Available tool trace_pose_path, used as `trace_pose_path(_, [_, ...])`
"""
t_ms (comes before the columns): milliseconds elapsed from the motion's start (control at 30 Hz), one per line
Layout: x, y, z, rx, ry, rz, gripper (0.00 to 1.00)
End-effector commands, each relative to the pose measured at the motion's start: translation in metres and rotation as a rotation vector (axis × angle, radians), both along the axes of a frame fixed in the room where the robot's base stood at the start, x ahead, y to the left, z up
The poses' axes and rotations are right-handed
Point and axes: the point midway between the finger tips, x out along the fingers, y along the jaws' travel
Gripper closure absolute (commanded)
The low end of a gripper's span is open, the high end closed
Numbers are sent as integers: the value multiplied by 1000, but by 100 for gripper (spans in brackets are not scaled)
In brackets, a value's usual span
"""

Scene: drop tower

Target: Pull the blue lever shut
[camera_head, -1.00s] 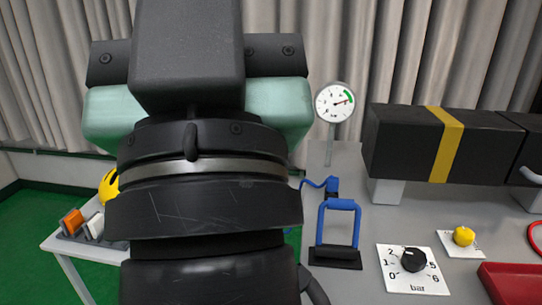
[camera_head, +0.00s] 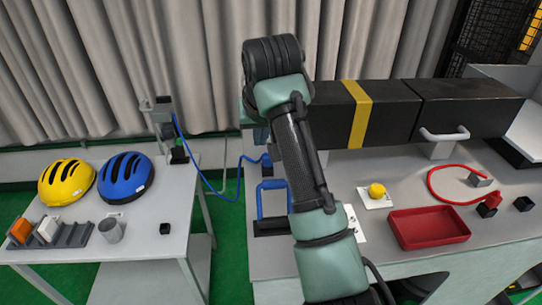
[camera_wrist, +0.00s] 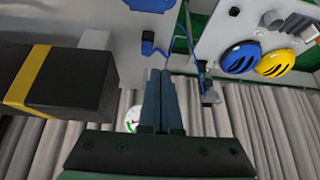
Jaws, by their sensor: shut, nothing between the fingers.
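The blue lever (camera_head: 262,203) is a blue loop handle on a black base on the grey bench. It appears raised. My arm covers its right side in the head view. In the wrist view, part of its blue handle and base (camera_wrist: 151,5) seems to show at the top edge, cut off. My gripper (camera_wrist: 160,72) is shut and empty in the wrist view, with its fingers together and no contact with the lever visible. In the head view my gripper is hidden behind my arm.
A blue hose (camera_head: 213,190) runs to a side table (camera_head: 150,240) with a yellow helmet (camera_head: 66,182) and a blue helmet (camera_head: 126,177). A yellow button (camera_head: 377,190) and red tray (camera_head: 428,228) lie right.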

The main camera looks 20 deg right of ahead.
Motion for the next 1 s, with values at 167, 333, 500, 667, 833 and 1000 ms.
trace_pose_path(167, [-18,-21,-9,18,120,-46,100])
trace_pose_path(333, [-19,-21,-11,19,128,-49,100])
trace_pose_path(500, [-19,-21,-11,20,127,-48,100])
trace_pose_path(667, [-14,-22,-21,20,129,-48,100])
trace_pose_path(833, [-2,-26,-47,20,132,-49,100])
trace_pose_path(1000, [11,-29,-75,20,128,-49,100])
